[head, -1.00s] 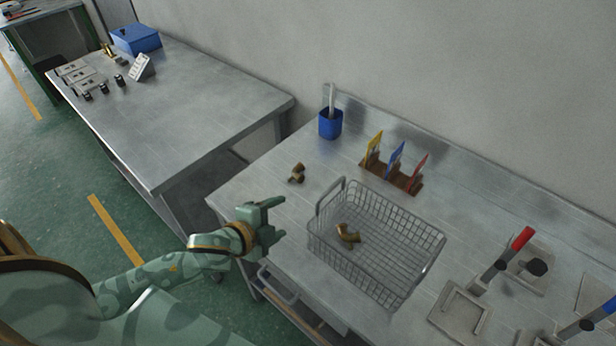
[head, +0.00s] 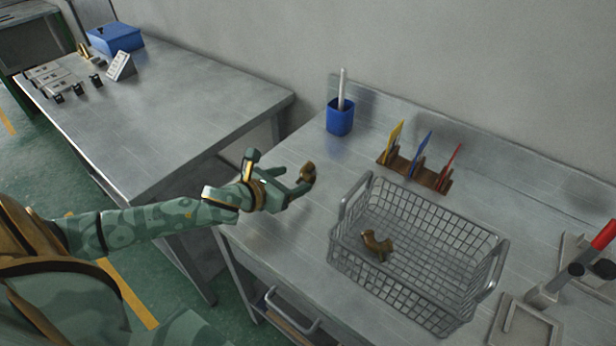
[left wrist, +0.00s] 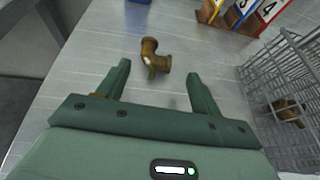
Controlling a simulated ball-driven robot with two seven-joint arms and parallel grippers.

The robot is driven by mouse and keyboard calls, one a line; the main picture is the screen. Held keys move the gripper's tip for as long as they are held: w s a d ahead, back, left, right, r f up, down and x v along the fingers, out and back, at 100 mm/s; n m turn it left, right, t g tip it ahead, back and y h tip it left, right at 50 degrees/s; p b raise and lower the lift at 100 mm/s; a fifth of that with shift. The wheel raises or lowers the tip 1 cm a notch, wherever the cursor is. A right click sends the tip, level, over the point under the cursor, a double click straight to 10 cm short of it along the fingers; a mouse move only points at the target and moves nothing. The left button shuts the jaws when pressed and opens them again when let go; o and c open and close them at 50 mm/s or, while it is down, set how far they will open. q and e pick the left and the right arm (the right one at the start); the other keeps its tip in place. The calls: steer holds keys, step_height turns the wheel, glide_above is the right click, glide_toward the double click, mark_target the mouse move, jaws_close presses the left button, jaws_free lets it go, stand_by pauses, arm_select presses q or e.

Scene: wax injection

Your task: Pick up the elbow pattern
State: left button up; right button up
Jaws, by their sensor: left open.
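A brown bent pipe pattern (head: 308,172) lies on the grey bench near its left end. It looks like the elbow, and it also shows in the left wrist view (left wrist: 152,58). My left gripper (head: 292,180) is open and empty beside it. In the left wrist view my two fingers (left wrist: 158,72) point at the pattern, which lies just beyond the tips and roughly between them, not gripped. A second brown pattern (head: 376,244) lies inside the wire basket (head: 415,215); it shows partly behind the mesh in the left wrist view (left wrist: 290,110). My right gripper is not in view.
The wire basket stands to the right of my left gripper. A blue cup (head: 340,117) and a wooden rack (head: 415,172) with yellow, blue and red cards stand behind. Grey clamp-like fixtures (head: 530,318) are at the lower right. A second table (head: 170,100) stands at the left.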

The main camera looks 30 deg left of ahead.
mark_target(306, 174)
arm_select(q)
steer(key=shift+x, duration=1.05)
steer(key=b+x, duration=0.2)
steer(key=x, duration=0.2)
steer(key=shift+w+a+f, duration=0.1)
steer(key=shift+w, duration=0.2)
steer(key=shift+w+f, duration=0.1)
steer(key=shift+w, duration=0.3)
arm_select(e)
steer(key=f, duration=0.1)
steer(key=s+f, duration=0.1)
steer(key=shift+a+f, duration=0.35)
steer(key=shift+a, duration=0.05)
arm_select(q)
steer(key=shift+s, duration=0.1)
steer(key=shift+c, duration=0.3)
steer(key=c, duration=0.9)
steer(key=shift+c, duration=0.2)
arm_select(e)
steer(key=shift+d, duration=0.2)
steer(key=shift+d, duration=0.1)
